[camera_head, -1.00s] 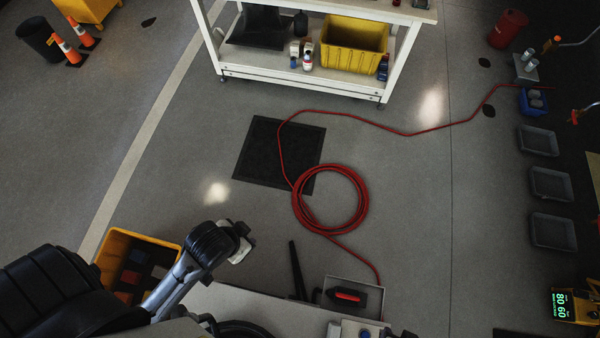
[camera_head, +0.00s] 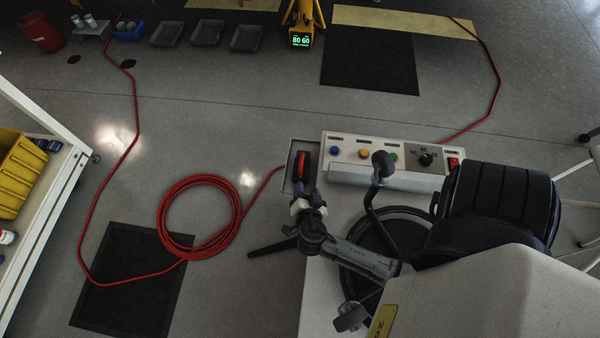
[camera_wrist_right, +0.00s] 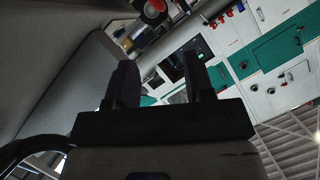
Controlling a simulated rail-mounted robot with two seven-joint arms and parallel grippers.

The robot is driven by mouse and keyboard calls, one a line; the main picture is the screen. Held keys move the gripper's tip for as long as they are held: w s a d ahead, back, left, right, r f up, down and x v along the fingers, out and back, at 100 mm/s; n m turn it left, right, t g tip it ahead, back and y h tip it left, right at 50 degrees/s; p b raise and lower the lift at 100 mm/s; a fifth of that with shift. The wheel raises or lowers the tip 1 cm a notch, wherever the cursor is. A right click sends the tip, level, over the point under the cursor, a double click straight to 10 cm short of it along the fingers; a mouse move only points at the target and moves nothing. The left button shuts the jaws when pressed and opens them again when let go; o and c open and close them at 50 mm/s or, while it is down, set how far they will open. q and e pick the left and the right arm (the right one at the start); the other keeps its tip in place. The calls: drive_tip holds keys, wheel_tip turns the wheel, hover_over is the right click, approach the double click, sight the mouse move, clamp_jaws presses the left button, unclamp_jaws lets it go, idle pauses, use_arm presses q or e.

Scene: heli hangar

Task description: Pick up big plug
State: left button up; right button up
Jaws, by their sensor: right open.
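A red and black plug-like piece (camera_head: 302,166) lies in a shallow grey tray (camera_head: 287,184) at the work surface's left edge; a red hose or cable runs to it. I take it for the big plug. The plug is not clear there. My left gripper is not in view.
A coiled red hose (camera_head: 163,220) lies on the floor beside a black mat (camera_head: 125,300). A control box with buttons (camera_head: 385,178) stands right of the tray. A black round base (camera_head: 405,230) with knobbed rods is close to my right arm. A white shelf cart (camera_head: 45,225) stands left.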

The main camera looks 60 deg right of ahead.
drive_tip(key=f, duration=0.1)
drive_tip(key=b, duration=0.3)
approach(302, 161)
drive_tip(key=shift+m, duration=0.3)
drive_tip(key=x, duration=0.5)
drive_tip(key=shift+f, duration=0.2)
drive_tip(key=shift+w+d+f, duration=0.1)
drive_tip(key=shift+d+f, duration=0.1)
drive_tip(key=shift+d, duration=0.05)
drive_tip(key=b+x, duration=0.1)
drive_tip(key=x, duration=0.3)
drive_tip(key=shift+d+b, duration=0.1)
drive_tip(key=shift+b, duration=0.3)
drive_tip(key=shift+w+d, duration=0.15)
drive_tip(key=shift+d, duration=0.05)
drive_tip(key=shift+a, duration=0.1)
drive_tip(key=shift+c, duration=0.5)
drive_tip(key=c, duration=0.4)
clamp_jaws()
